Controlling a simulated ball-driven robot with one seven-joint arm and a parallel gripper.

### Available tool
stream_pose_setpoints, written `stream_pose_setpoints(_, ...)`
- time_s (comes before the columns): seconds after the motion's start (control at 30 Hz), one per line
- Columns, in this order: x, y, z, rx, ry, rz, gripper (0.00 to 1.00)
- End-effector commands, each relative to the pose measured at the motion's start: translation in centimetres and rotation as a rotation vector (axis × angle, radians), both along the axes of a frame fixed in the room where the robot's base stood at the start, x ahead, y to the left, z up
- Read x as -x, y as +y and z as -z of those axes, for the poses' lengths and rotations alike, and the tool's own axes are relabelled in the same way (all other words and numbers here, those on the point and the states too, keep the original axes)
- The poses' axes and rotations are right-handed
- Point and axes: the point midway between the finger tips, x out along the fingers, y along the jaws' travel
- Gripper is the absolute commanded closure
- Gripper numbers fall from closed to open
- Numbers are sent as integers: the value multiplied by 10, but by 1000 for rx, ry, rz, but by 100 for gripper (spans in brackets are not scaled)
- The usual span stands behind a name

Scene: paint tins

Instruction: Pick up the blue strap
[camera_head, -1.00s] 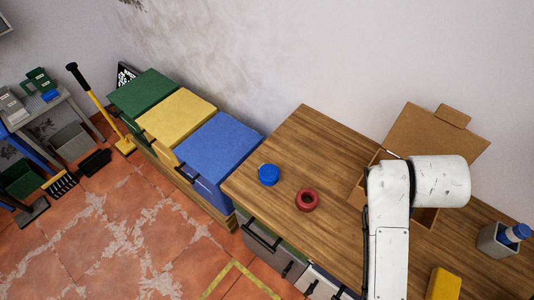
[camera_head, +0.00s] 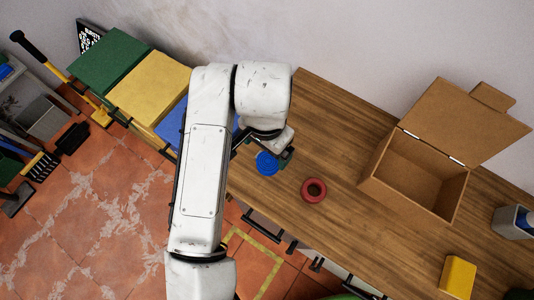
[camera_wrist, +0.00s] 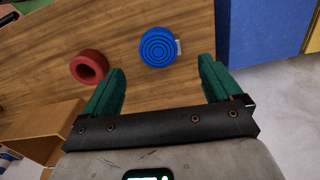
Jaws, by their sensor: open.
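The blue strap (camera_head: 266,163) is a round coil with concentric rings on its top. It lies on the wooden table near the table's left end. In the wrist view the blue strap (camera_wrist: 158,46) lies ahead of my gripper (camera_wrist: 160,75), a little beyond the line between the fingertips. My gripper is open and empty, with its two green fingers spread apart. In the head view my gripper (camera_head: 284,158) is close beside the strap, partly hidden by my arm.
A red ring (camera_head: 313,190) lies right of the strap on the wooden table (camera_head: 330,130). An open cardboard box (camera_head: 415,175) stands further right, and a yellow block (camera_head: 457,277) lies near the front. A blue-lidded bin (camera_head: 172,125) stands at the table's left.

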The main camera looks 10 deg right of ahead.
Motion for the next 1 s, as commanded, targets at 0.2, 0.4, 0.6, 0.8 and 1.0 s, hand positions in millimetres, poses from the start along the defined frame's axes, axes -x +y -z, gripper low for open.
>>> stream_pose_setpoints(0.2,0,-1,29,2,-1,-1,8)
stream_pose_setpoints(0.4,0,-2,42,1,-1,-1,8)
stream_pose_setpoints(0.6,1,-5,71,2,-1,-2,8)
stream_pose_setpoints(0.8,0,-5,86,1,-2,0,8)
stream_pose_setpoints(1.0,0,-5,87,0,-3,0,8)
